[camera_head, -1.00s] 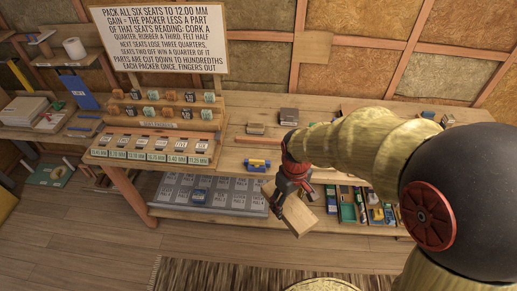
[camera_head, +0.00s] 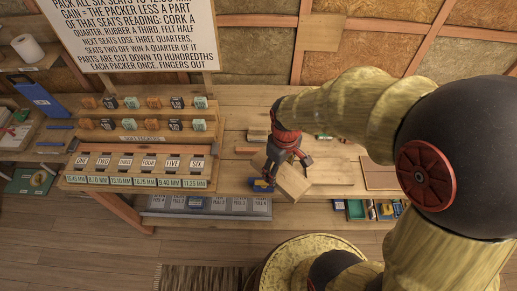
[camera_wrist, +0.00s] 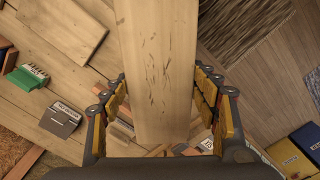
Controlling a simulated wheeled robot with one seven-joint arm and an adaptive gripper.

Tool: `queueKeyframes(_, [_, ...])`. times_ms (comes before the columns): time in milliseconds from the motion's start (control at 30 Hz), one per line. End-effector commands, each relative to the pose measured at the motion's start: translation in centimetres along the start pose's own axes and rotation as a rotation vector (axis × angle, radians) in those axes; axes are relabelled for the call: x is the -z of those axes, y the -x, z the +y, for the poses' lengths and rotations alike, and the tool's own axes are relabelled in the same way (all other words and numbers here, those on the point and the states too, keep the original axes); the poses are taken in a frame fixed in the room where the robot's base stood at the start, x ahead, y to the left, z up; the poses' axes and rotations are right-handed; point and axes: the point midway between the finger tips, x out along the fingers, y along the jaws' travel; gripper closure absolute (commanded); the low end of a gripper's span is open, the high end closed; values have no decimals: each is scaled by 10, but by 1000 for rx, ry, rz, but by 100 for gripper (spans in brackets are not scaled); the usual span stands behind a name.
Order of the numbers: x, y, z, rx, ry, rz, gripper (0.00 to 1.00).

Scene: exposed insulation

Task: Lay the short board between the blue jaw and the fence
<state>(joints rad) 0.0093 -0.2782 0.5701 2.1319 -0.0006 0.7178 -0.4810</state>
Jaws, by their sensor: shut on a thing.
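My gripper (camera_head: 285,160) is shut on the short board (camera_head: 293,183), a pale wooden piece that hangs tilted from the fingers over the front edge of the bench. In the wrist view the board (camera_wrist: 155,70) runs up the middle between the two fingers of my gripper (camera_wrist: 160,88). The blue jaw (camera_head: 261,186) is at the bench's front edge, just left of the board; the board's lower end and my fingers are close to it. I cannot make out the fence for certain; my gripper and the board hide part of this area.
A rack with numbered seats (camera_head: 140,163) and small blocks stands on the left of the bench. A flat pale board (camera_head: 335,170) lies to the right of my gripper. Open trays of small parts (camera_head: 370,210) sit below the bench edge. A sign (camera_head: 140,35) stands behind.

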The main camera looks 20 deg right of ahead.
Motion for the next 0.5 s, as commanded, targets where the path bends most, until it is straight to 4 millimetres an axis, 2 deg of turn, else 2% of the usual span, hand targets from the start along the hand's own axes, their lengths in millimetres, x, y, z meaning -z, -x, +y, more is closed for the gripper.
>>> queueKeyframes(167, [11, -6, 5, 0, 0, -1, 81])
queueKeyframes(500, [73, -37, 35, 1, 0, -1, 81])
